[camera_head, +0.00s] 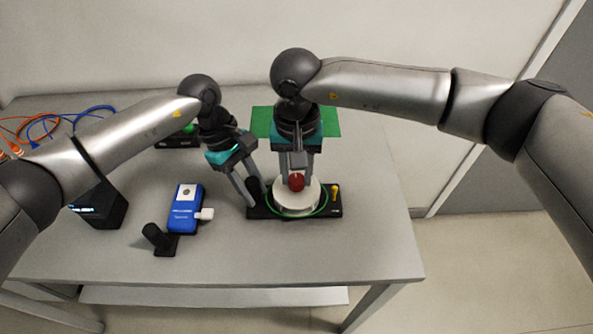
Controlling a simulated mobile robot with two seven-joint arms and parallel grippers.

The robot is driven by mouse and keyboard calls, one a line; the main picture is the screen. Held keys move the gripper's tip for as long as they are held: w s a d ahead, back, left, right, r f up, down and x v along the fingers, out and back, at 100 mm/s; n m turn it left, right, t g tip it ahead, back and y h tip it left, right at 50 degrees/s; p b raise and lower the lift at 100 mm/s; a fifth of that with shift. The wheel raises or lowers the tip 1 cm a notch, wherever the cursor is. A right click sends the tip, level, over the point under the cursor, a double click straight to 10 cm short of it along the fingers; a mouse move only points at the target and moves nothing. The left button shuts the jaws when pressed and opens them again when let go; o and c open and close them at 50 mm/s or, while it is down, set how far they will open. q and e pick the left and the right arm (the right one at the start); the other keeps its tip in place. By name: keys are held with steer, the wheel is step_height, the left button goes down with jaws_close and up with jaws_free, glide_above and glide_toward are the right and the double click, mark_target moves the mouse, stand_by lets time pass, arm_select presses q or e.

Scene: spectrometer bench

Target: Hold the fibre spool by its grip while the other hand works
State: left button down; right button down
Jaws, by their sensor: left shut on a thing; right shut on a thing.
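The fibre spool (298,199) is a white drum with green fibre around its foot, on a black base plate (329,211). A red knob (296,182) sits on top of the drum. A black upright grip (254,187) stands at the left end of the base. My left gripper (248,193) reaches down from the upper left and is shut on the black grip, which its fingers partly hide. My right gripper (293,178) points down over the drum and is shut on the red knob.
A blue handheld device (184,210) with a white plug lies left of the spool, beside a black stand (156,238). A dark box (98,207) and coiled cables (62,122) are further left. A green mat (328,122) lies behind. The table's right side is clear.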

mark_target(296, 179)
steer(key=m, duration=0.5)
steer(key=shift+m, duration=0.3)
steer(key=m, duration=0.5)
stand_by(0.4)
steer(key=c, duration=0.5)
jaws_free()
steer(key=shift+r, duration=0.1)
step_height(296, 179, up, 12)
